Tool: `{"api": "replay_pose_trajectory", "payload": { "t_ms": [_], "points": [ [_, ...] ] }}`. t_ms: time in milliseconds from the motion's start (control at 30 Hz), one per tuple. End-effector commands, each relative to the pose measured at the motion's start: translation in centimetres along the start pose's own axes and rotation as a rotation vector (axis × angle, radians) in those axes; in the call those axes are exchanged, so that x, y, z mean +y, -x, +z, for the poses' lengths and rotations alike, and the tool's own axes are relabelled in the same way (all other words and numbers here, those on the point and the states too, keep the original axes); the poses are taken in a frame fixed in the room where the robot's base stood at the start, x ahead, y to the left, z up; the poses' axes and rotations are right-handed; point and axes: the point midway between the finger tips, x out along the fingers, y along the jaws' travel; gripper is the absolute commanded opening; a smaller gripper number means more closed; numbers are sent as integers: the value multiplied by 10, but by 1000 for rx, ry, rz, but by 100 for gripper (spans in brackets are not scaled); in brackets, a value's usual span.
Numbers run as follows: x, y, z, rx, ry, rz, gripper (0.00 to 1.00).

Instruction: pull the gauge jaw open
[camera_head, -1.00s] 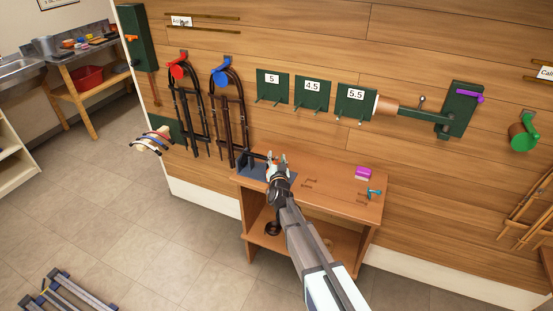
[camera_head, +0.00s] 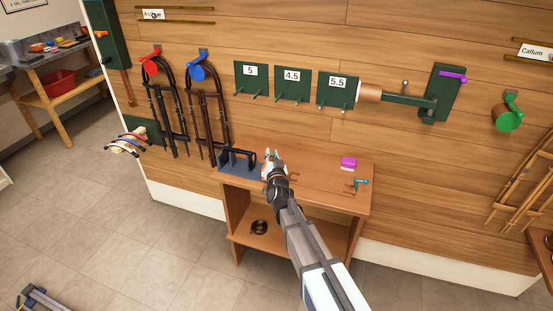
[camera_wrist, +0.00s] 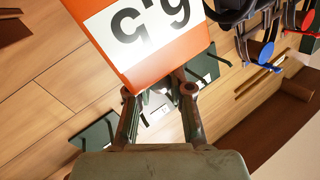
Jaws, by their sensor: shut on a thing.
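My gripper (camera_head: 273,166) is above the left half of the small wooden table. In the wrist view its two fingers (camera_wrist: 160,105) close at the edge of an orange-and-white block (camera_wrist: 150,35) with large upside-down digits, perhaps 5.5. This block also shows, very small, at the fingertips in the head view (camera_head: 270,155). A dark grey stand with uprights (camera_head: 238,160), perhaps the gauge body, stands on the table just left of my gripper. I cannot tell whether the block joins it. The exact contact is hidden by the fingers.
A magenta block (camera_head: 348,162) and a teal item (camera_head: 360,183) lie on the right of the table (camera_head: 320,190). Bridles (camera_head: 205,105) hang on the wall behind left. Number plates (camera_head: 292,84) and a green bracket (camera_head: 443,92) are above.

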Motion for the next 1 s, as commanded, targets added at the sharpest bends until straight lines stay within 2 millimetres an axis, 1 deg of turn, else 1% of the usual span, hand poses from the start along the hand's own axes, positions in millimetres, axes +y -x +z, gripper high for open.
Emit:
{"api": "replay_pose_trajectory", "payload": {
  "t_ms": [33, 100, 333, 367, 400, 433, 767, 867, 1000],
  "points": [
    [-2, 4, 3, -1, 0, -5, 0],
    [-4, 4, 2, -3, 0, -9, 0],
    [-3, 4, 1, -4, 0, -6, 0],
    [-3, 4, 2, -4, 0, -6, 27],
    [-3, 4, 2, -4, -1, -6, 41],
    [-3, 4, 2, -4, -1, -6, 46],
    [-5, 4, 2, -4, 0, -8, 46],
    [-5, 9, 2, -4, 0, -8, 46],
    [-4, 23, 2, -4, 0, -8, 46]
  ]
}}
